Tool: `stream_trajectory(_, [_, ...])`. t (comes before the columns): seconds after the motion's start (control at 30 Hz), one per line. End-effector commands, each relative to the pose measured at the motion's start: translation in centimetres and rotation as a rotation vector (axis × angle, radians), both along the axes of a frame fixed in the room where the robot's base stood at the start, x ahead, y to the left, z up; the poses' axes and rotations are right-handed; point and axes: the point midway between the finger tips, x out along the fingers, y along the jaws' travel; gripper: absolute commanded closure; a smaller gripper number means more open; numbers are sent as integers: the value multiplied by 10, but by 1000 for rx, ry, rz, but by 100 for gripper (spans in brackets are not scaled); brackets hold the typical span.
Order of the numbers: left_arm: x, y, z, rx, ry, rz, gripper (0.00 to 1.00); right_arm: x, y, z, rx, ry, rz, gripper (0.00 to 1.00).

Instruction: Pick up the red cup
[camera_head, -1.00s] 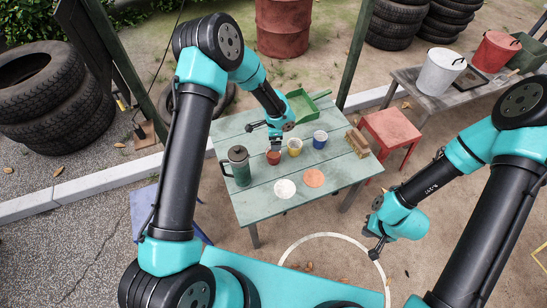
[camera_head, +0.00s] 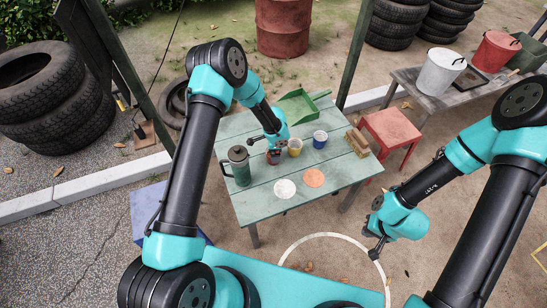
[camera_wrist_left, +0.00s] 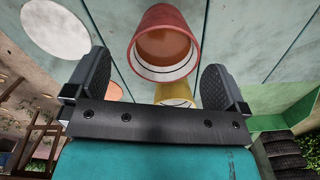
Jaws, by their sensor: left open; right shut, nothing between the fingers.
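The red cup (camera_head: 273,157) stands on the green table, partly hidden by my left gripper (camera_head: 270,143). In the left wrist view the red cup (camera_wrist_left: 164,45) shows its open mouth, just ahead of and between the fingertips of my left gripper (camera_wrist_left: 155,85). That gripper is open, and nothing is held in it. I cannot tell whether a finger touches the cup. My right gripper (camera_head: 376,243) is shut and empty, off the table at the right.
A yellow cup (camera_head: 295,147) stands close beside the red cup, with a blue cup (camera_head: 320,139) further right. A green pot (camera_head: 239,165) stands at left, a green tray (camera_head: 298,106) behind. White (camera_head: 285,189) and orange (camera_head: 314,178) discs lie in front. Wooden blocks (camera_head: 357,142) sit at the right edge.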

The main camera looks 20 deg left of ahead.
Motion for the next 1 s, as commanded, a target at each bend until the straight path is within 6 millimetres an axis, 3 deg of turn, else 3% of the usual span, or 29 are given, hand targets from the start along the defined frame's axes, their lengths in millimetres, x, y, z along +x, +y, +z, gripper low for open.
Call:
stream_trajectory(0.33, [1,4,-42,0,1,0,0,0,0,0,0,0,0,100])
stream_trajectory(0.83, [2,4,-44,0,0,-1,0,0,0,0,0,0,0,100])
stream_trajectory(1.0, [2,4,-44,0,0,-1,14,0,0,0,0,0,0,100])
